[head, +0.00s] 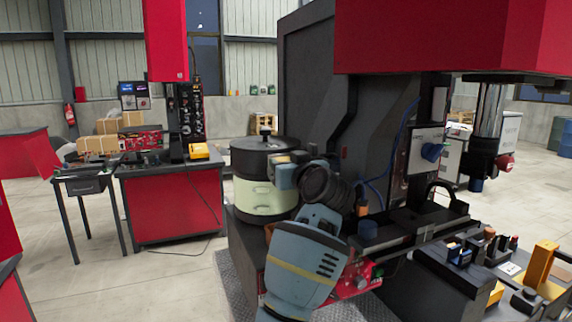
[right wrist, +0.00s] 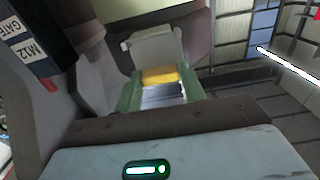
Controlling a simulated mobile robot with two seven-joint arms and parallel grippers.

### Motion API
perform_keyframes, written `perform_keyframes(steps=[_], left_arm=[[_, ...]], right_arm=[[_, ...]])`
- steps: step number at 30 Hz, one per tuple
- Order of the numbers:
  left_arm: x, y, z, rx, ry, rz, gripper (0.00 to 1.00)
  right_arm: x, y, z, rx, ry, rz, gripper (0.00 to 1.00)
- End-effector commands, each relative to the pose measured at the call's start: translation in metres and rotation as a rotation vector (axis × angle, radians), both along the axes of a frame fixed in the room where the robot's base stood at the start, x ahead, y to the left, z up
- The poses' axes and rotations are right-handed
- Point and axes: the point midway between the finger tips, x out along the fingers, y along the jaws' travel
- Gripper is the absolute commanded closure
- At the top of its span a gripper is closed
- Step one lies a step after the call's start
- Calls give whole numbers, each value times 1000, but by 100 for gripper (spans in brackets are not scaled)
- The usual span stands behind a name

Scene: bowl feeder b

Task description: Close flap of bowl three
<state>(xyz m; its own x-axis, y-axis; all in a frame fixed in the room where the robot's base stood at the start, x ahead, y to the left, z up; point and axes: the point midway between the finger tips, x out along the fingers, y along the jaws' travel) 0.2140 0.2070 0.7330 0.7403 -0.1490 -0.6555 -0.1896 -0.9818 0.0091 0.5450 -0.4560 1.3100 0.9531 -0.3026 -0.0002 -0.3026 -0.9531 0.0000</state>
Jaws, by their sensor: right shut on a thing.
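The bowl feeder (head: 262,194) is a cream drum with a black lid, left of the big dark machine in the head view. My right arm reaches to its right side, and the right gripper is mostly hidden there behind my own wrist. In the right wrist view my right gripper (right wrist: 163,92) has greenish fingers on either side of a small piece with a yellow band. It is shut on this piece, which seems to belong to a pale flap (right wrist: 155,47) just beyond the fingertips. I cannot tell the flap's angle or the bowl's number. My left gripper is not in view.
A dark panel labelled M12 GATE (right wrist: 20,45) is close on the left in the right wrist view. The dark machine column (head: 310,85) rises right behind the feeder. A red cabinet (head: 172,205) stands to the left, with open floor between.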

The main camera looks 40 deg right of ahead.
Motion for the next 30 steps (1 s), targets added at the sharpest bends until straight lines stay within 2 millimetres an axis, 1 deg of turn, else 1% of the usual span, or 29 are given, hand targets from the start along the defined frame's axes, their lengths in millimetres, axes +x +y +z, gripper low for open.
perform_keyframes(steps=[3,12,20,21,26,30], left_arm=[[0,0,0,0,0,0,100],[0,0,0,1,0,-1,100],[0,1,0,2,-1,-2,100],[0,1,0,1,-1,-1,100],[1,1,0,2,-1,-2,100],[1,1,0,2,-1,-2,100]], right_arm=[[1,0,1,2,14,1,83],[6,-1,3,40,128,2,83],[6,-2,2,42,133,1,83],[6,-1,2,42,133,1,59],[6,-1,2,42,132,1,38],[6,-2,2,42,132,1,38]])
